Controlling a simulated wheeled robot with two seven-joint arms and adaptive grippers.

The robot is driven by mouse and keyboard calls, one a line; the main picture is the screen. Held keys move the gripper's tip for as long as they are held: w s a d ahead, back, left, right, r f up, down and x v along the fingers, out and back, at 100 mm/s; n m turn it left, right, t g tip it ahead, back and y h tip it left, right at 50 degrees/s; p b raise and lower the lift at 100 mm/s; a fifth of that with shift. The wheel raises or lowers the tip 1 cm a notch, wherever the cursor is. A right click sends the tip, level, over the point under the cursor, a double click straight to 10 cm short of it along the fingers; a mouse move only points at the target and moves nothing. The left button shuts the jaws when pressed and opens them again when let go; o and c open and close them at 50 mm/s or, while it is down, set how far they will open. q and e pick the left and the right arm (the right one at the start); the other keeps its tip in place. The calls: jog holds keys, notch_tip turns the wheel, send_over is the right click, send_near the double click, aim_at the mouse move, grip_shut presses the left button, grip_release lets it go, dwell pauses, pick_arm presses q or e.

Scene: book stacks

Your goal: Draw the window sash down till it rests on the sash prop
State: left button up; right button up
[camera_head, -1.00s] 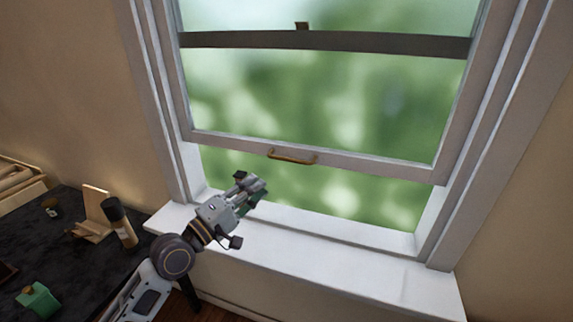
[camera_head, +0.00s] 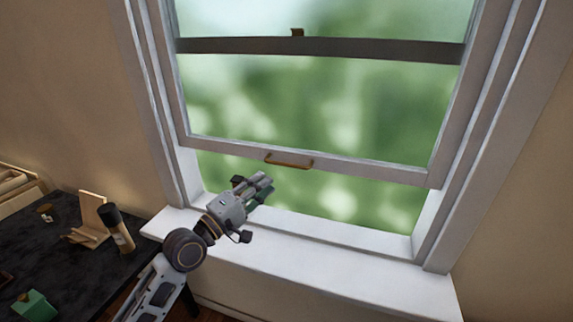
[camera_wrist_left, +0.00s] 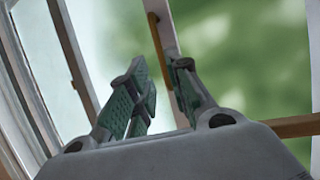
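The window sash (camera_head: 365,168) is raised, with an open gap between its bottom rail and the sill. A brass handle (camera_head: 289,161) is fixed to the bottom rail. My left gripper (camera_head: 262,184) is open and empty, just below and left of the handle, apart from it. In the left wrist view my fingers (camera_wrist_left: 160,85) stand apart, with the handle (camera_wrist_left: 154,45) beyond the gap between them. A brown wooden bar (camera_wrist_left: 295,127) shows at the right of that view; I cannot tell if it is the sash prop. No prop is distinguishable in the head view. My right gripper is out of view.
The white sill (camera_head: 330,262) is clear in front of the window. A dark table (camera_head: 85,265) at the left holds a wooden stand (camera_head: 92,215), a dark-capped bottle (camera_head: 120,235) and a green object (camera_head: 35,305). White frame jambs flank the sash.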

aim_at(287, 165)
pick_arm(q)
jog(key=x, duration=0.5)
jog(key=shift+p, duration=0.35)
jog(key=shift+p+x, duration=0.3)
jog(key=shift+x, duration=2.35)
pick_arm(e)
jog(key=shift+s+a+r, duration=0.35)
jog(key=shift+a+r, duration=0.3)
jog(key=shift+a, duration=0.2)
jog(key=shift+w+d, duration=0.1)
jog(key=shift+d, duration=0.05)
pick_arm(q)
grip_shut()
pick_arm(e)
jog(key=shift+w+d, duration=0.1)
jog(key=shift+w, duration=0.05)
pick_arm(q)
jog(key=shift+f, duration=0.1)
